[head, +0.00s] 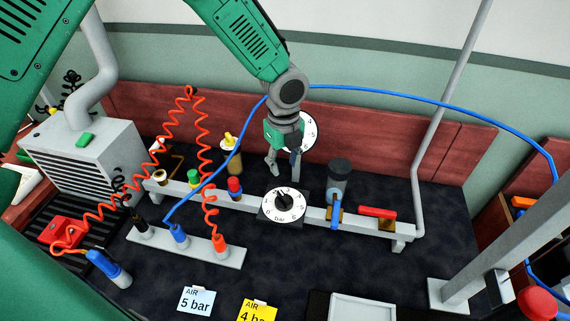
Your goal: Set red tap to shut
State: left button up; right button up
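The red tap (378,212) has a red lever lying roughly along the grey rail, above a small brass body (387,225) near the rail's right end. My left gripper (284,168) hangs from above, left of the red tap and behind the round dial gauge (284,205). Its two fingers are apart with nothing visible between them. It does not touch the red tap. My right gripper is not in view.
A blue-handled tap (336,213) below a dark-capped grey cylinder (340,178) stands between gauge and red tap. Coiled red hoses (205,135) and a blue hose (430,103) cross the bench. A grey pole (430,150) rises at right.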

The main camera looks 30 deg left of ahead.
aim_at(390, 216)
jog(key=k, duration=1)
